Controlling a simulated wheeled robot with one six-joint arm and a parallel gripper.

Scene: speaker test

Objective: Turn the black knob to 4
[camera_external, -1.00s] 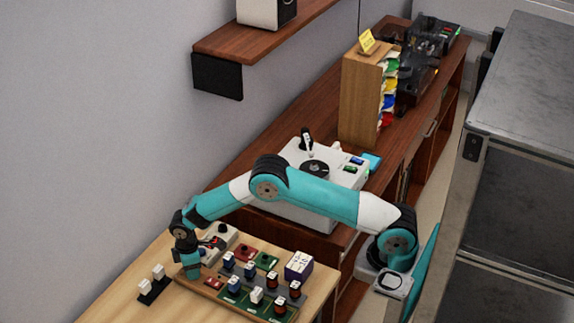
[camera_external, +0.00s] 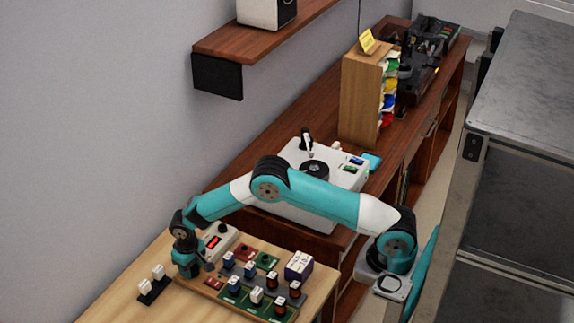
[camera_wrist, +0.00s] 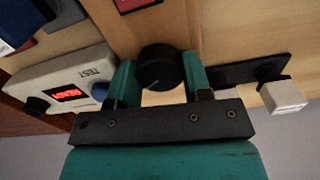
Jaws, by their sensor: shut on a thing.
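The black knob (camera_wrist: 160,68) sits upright on a wooden board, in the middle of the wrist view. My gripper (camera_wrist: 159,72) is shut on it, with one teal finger on each side. A thin pale pointer line shows on the knob's top. No number around the knob can be read. In the external view my gripper (camera_external: 188,268) is low over the left end of the board, and it hides most or all of the knob there.
A white test box (camera_external: 217,242) with a lit red display stands close behind my gripper; it also shows in the wrist view (camera_wrist: 70,82). White blocks on a black holder (camera_external: 151,292) lie to the left. Several coloured boards with components (camera_external: 262,290) crowd the right.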

